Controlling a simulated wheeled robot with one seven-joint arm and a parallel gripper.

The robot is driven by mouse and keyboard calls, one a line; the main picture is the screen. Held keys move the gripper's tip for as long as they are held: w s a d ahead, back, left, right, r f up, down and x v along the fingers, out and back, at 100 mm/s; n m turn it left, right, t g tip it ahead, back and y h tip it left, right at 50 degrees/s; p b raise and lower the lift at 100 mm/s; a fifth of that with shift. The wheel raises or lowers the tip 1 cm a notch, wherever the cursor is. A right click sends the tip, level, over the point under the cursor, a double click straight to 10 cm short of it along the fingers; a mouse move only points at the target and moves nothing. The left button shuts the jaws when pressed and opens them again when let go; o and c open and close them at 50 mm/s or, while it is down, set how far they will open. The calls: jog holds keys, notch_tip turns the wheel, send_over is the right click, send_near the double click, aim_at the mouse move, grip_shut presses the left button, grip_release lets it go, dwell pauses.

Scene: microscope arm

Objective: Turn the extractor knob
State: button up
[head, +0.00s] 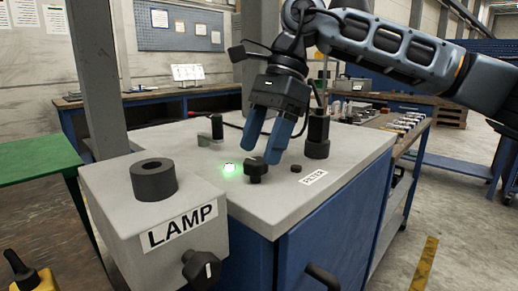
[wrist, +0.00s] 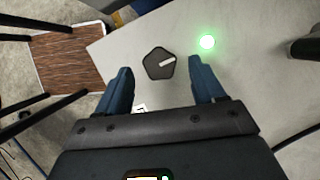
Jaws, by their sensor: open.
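A black knob (head: 255,171) sits on the pale cabinet top beside a glowing green light (head: 229,168). In the wrist view the knob (wrist: 159,63) looks five-sided, with a white pointer mark. My gripper (head: 261,154) points down just above it, open and empty. In the wrist view the two blue fingers of my gripper (wrist: 161,67) are spread, with the knob showing between their tips. I cannot tell whether a finger touches it. Another black knob (head: 201,268) is on the front of the box labelled LAMP (head: 180,228). No readable label says extractor.
A small black cap (head: 296,168) and a FILTER label (head: 313,178) are right of the knob. A black ring (head: 153,180) tops the LAMP box.

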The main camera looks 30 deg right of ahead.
jog(key=v, duration=0.5)
jog(key=shift+d+r+p, duration=0.15)
jog(key=shift+r+p, duration=0.15)
jog(key=shift+r, duration=0.1)
jog(key=shift+s, duration=0.15)
